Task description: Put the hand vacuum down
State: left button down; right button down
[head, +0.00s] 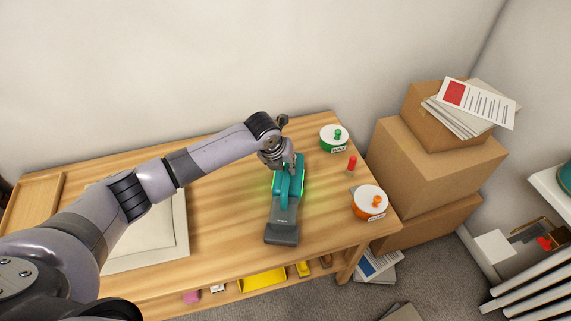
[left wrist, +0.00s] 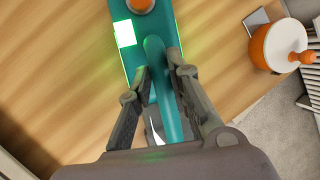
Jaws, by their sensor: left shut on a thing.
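The hand vacuum (head: 283,208) is teal with a dark grey nozzle. It is over the wooden table (head: 230,220) near its right end, its nozzle toward the front edge. Whether it touches the table top I cannot tell. My left gripper (head: 290,166) is shut on its handle from above. In the left wrist view the fingers (left wrist: 160,85) close on both sides of the teal handle of the vacuum (left wrist: 165,100). A lit green panel and an orange button show on its body. My right gripper is not in view.
A white framed panel (head: 150,232) lies left. Cardboard boxes (head: 430,170) with papers stand beyond the right end. Table between panel and vacuum is clear.

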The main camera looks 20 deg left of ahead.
pick_arm(q)
jog(key=shift+w, duration=0.1)
jog(key=c, duration=1.9)
grip_release()
jog(key=shift+f, duration=0.15)
jog(key=o, duration=0.4)
jog(key=b+v, duration=0.1)
jog(key=v, duration=1.1)
